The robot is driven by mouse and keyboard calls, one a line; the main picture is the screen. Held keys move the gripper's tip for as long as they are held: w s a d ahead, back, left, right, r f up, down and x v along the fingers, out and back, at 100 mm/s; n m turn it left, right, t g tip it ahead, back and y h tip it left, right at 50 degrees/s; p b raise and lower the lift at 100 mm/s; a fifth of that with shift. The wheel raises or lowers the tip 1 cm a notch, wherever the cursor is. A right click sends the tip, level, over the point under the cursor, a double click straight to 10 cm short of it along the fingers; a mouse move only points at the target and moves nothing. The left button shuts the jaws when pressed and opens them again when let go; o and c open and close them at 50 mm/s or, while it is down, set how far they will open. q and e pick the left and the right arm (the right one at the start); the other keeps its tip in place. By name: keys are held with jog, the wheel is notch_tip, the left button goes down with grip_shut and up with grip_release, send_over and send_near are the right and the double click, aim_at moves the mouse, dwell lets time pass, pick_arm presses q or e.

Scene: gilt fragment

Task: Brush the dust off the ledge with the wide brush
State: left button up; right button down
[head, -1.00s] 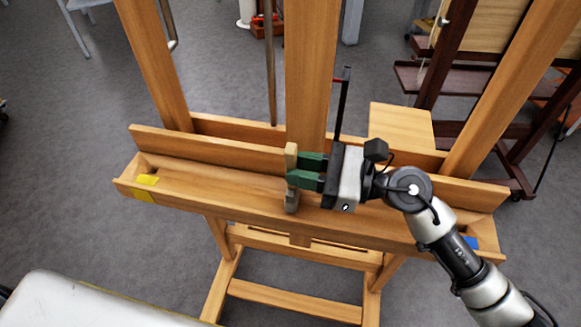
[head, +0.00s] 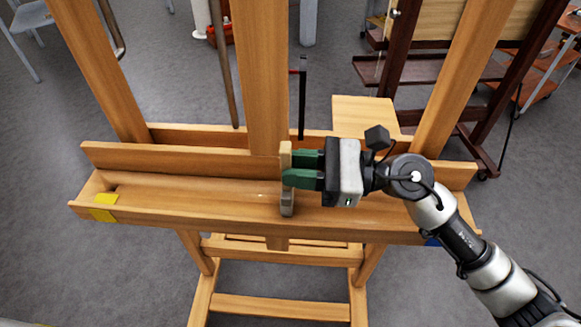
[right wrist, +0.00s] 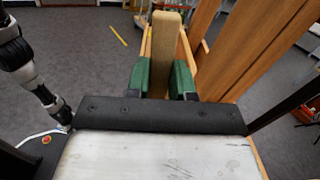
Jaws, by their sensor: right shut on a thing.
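The ledge (head: 180,203) is the long wooden trough across the front of the easel. The wide brush (head: 286,150) has a pale wooden handle and a grey lower end, and it stands roughly upright over the ledge, just right of the central post. Its handle also shows in the right wrist view (right wrist: 165,50). My right gripper (head: 288,169) is shut on the brush handle with green fingers on both sides. I cannot tell whether the brush's lower end touches the ledge. Dust is too small to make out. My left gripper is not in view.
Yellow tape (head: 104,206) marks the ledge's left end and blue tape (head: 433,240) its right end. The central post (head: 262,80) rises behind the ledge. A wooden block (head: 362,112) is behind it on the right. The ledge's left stretch looks clear.

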jog(key=d+b, duration=0.2)
jog(key=d, duration=0.1)
jog(key=shift+d, duration=0.3)
jog(key=shift+r, duration=0.1)
notch_tip(320, 180, up, 9)
jog(key=p, duration=0.5)
jog(key=shift+p, duration=0.35)
dwell(0.8)
